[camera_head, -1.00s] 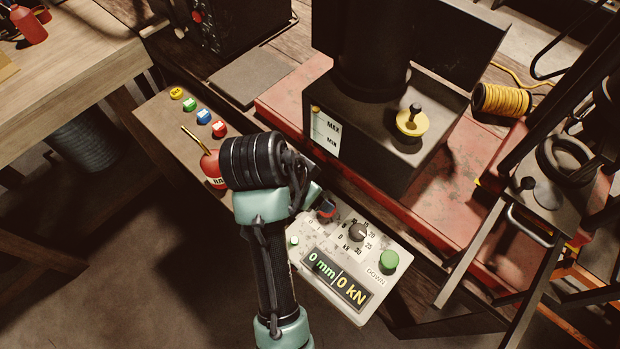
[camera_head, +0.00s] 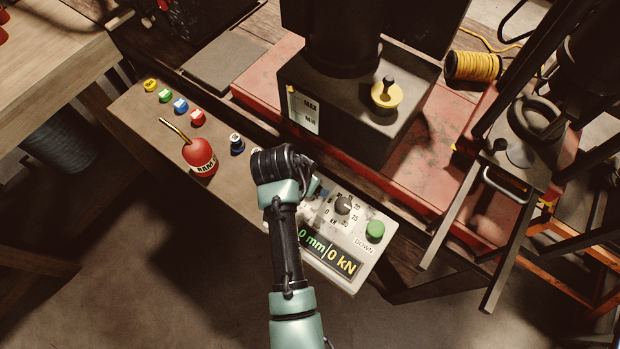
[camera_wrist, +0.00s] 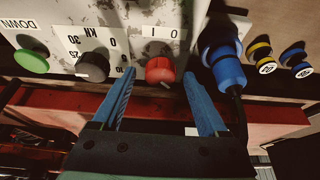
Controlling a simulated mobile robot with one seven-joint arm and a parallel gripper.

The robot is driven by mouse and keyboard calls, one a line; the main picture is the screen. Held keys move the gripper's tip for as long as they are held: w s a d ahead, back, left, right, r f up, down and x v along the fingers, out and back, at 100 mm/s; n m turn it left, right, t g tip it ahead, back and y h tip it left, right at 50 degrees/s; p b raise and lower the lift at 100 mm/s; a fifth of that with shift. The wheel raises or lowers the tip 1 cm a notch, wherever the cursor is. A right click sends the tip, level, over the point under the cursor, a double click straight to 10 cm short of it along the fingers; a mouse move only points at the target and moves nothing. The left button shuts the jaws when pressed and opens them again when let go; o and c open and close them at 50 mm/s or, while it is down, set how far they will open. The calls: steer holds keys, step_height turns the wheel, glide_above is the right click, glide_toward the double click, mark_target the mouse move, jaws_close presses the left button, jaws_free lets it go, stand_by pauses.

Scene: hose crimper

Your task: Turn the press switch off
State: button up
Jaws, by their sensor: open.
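The press control box (camera_head: 368,262) is pale and has a lit display (camera_head: 330,252) reading 0 mm and 0 kN. Its red rotary switch (camera_wrist: 162,71), with I and 0 marked above it, shows in the wrist view; my arm hides it in the head view. My gripper (camera_wrist: 158,76) is open, with one blue finger on each side of the red switch. I cannot tell whether the fingers touch it, or which mark it points to. A black kN dial (camera_wrist: 92,67) and a green DOWN button (camera_wrist: 31,61) sit left of it in the wrist view.
A blue connector (camera_wrist: 223,60) with a black cable stands close by the right finger in the wrist view. A red oil can (camera_head: 199,155) stands on the bench left of my arm. The press with its yellow cap (camera_head: 386,97) stands behind the box.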

jaws_close()
stand_by(0.4)
steer(key=shift+n+p, duration=0.3)
steer(key=shift+n, duration=0.1)
steer(key=n, duration=0.1)
steer(key=n+y+p, duration=0.1)
steer(key=shift+d+r+n+t+p, duration=0.15)
steer(key=shift+n+t+p, duration=0.15)
steer(key=shift+t, duration=0.1)
steer(key=n+y+p, duration=0.1)
steer(key=n+y, duration=0.1)
steer(key=n, duration=0.3)
steer(key=shift+d+n, duration=0.15)
steer(key=shift+n, duration=0.15)
steer(key=n+y, duration=0.2)
steer(key=n, duration=0.2)
steer(key=shift+w+d, duration=0.1)
steer(key=shift+n+g+y+b, duration=0.3)
steer(key=shift+n+g+b, duration=0.15)
steer(key=shift+n, duration=0.8)
steer(key=shift+n+g+y+b, duration=0.35)
steer(key=shift+n+b, duration=0.15)
steer(key=shift+n, duration=0.75)
